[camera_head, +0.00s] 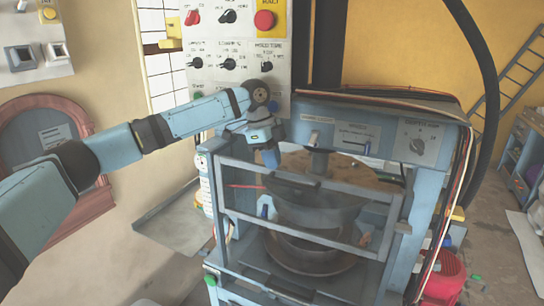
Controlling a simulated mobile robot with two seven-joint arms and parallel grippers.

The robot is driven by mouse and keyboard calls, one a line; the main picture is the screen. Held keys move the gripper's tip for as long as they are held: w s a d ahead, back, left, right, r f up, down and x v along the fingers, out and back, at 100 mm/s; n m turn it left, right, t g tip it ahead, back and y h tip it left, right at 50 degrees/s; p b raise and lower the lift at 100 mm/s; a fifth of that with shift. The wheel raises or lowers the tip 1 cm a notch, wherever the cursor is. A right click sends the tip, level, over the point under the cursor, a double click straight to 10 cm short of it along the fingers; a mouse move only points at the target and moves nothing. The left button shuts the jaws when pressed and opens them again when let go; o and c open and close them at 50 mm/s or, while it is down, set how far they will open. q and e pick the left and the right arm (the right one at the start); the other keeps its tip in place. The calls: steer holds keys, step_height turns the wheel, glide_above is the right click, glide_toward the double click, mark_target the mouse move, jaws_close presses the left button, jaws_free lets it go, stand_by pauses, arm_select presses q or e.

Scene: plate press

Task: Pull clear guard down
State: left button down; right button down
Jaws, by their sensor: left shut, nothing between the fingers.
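The clear guard (330,238) is a blue-grey framed panel at the front of the plate press (456,140). It stands in front of the round dark press plates (315,210), which show through it. A dark handle-like strip (290,179) lies along its upper bar. My left gripper (271,160) is shut and empty, pointing down at the guard's upper edge, close to the dark strip. I cannot tell whether it touches the guard. My right gripper is not in view.
A control panel (239,85) with knobs and a red button (264,20) rises behind my left arm. Cables hang at the press's right side. A red machine (444,280) sits at lower right. A grey metal tray (180,228) is left of the press.

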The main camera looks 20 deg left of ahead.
mark_target(272, 223)
arm_select(q)
step_height(272, 223, down, 20)
steer(key=shift+r, duration=0.2)
steer(key=shift+s+f, duration=0.1)
steer(key=shift+s, duration=0.05)
steer(key=shift+f, duration=0.1)
stand_by(0.4)
